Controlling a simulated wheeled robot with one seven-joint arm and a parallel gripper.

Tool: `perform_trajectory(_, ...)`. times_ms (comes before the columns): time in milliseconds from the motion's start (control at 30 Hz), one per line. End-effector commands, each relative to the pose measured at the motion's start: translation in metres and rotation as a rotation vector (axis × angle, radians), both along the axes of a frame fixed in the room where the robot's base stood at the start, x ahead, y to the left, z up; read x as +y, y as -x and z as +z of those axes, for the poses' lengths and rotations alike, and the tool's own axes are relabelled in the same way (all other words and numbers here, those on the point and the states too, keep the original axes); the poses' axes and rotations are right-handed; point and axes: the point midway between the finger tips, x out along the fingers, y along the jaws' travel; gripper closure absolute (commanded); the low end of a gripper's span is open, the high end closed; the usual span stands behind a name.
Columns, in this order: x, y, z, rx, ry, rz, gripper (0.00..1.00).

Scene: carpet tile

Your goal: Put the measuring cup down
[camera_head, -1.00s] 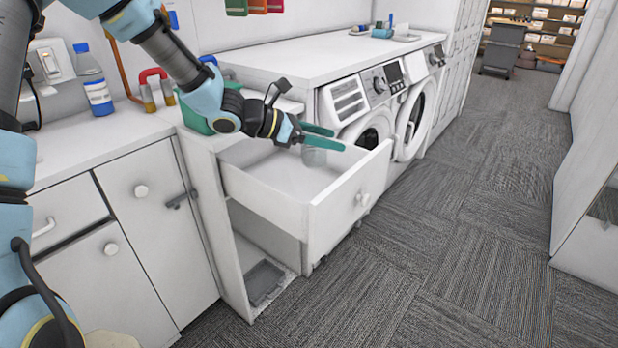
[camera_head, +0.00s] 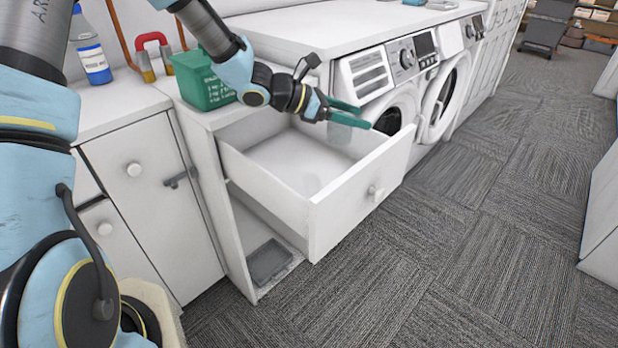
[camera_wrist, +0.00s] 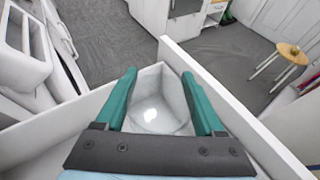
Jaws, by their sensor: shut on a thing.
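The measuring cup (camera_wrist: 158,100) is pale and see-through. In the wrist view it sits between the two green fingers of my gripper (camera_wrist: 160,75), which is shut on it. In the head view my gripper (camera_head: 364,116) is over the far end of the open white drawer (camera_head: 345,207). The cup (camera_head: 341,134) shows only faintly below the fingers there, near the height of the drawer's rim. I cannot tell how far it is from the drawer floor. The drawer's visible floor looks bare.
A green box (camera_head: 203,80) stands on the counter left of the drawer. Washing machines (camera_head: 392,85) stand just beyond the drawer. Carpet (camera_head: 450,240) to the right is clear.

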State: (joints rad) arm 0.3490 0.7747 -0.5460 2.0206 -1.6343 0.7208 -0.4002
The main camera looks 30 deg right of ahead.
Motion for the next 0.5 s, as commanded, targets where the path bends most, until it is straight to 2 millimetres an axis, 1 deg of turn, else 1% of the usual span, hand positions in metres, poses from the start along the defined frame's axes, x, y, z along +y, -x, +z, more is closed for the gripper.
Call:
perform_trajectory(33,0.0,0.0,-0.009,0.002,-0.001,0.001,0.82)
perform_trajectory(67,0.0,0.0,-0.012,0.002,-0.001,0.001,0.82)
perform_trajectory(100,0.0,0.0,-0.019,0.002,-0.001,0.0,0.82)
perform_trajectory(267,0.0,0.0,-0.034,0.002,0.0,0.001,0.82)
perform_trajectory(333,0.0,0.0,-0.043,0.004,-0.001,0.001,0.82)
perform_trajectory(500,0.0,0.001,-0.073,0.005,-0.001,0.0,0.82)
